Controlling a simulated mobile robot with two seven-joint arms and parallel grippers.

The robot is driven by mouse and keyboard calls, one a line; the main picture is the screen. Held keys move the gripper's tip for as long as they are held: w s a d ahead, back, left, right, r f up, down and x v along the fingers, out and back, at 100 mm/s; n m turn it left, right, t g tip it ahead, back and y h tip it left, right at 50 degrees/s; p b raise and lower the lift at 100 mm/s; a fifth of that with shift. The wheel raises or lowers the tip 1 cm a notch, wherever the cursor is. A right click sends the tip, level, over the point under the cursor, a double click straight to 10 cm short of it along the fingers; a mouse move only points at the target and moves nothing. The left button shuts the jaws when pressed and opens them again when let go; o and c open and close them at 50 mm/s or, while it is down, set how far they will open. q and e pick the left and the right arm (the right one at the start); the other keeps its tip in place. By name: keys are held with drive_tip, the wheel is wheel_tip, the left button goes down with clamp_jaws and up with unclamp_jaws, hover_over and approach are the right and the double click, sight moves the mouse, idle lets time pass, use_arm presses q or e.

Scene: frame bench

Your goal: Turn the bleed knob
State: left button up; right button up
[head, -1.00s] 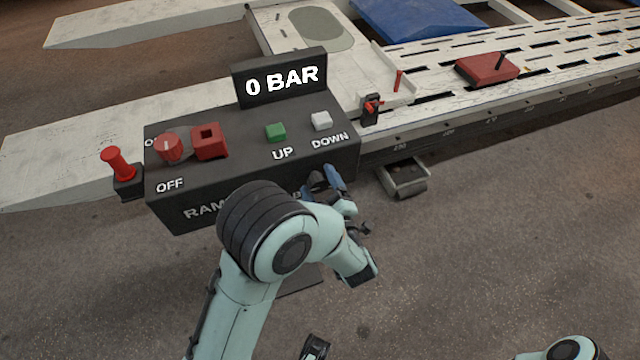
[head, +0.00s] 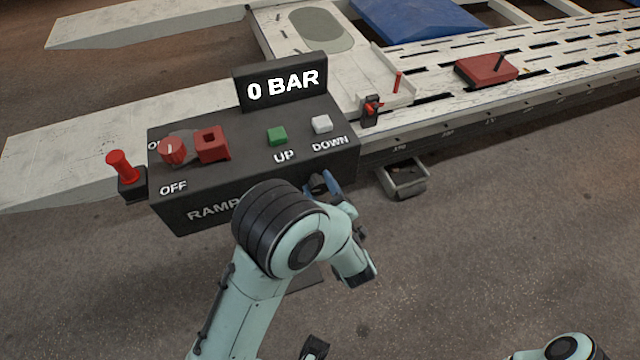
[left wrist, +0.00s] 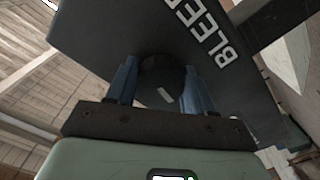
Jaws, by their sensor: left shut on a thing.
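The bleed knob (left wrist: 158,72) is a dark round knob with a white mark, on the dark console face beside the lettering "BLEE" in the left wrist view. My left gripper (head: 325,183) is at the console's front face, below the DOWN button in the head view. In the left wrist view its blue fingers stand on either side of the knob, and it is shut on the knob. The knob is hidden by my arm and gripper in the head view. The pressure display (head: 284,82) reads 0 BAR.
The console (head: 250,165) carries a red rotary switch (head: 172,151), a red square-shaped part (head: 212,145), a green UP button (head: 277,136) and a white DOWN button (head: 321,124). A red plunger (head: 122,164) stands at left. The long frame bench (head: 560,55) lies behind.

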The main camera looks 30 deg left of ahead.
use_arm(q)
drive_tip(key=shift+r+m+p, duration=0.1)
drive_tip(key=shift+m+p, duration=0.55)
drive_tip(key=shift+m, duration=0.25)
drive_tip(key=m+p, duration=0.4)
drive_tip(key=m, duration=0.2)
drive_tip(key=m+p, duration=0.2)
drive_tip(key=m, duration=0.2)
drive_tip(key=shift+m+p, duration=0.4)
drive_tip(key=shift+s+a+m+p, duration=0.15)
drive_tip(key=shift+m+p, duration=0.65)
drive_tip(key=shift+m, duration=0.8)
use_arm(e)
drive_tip(key=w+r, duration=0.4)
drive_tip(key=r, duration=0.7)
drive_tip(key=shift+w, duration=0.4)
drive_tip(key=shift+r, duration=0.15)
use_arm(q)
drive_tip(key=shift+f, duration=0.2)
drive_tip(key=o, duration=1)
drive_tip(key=shift+r, duration=0.1)
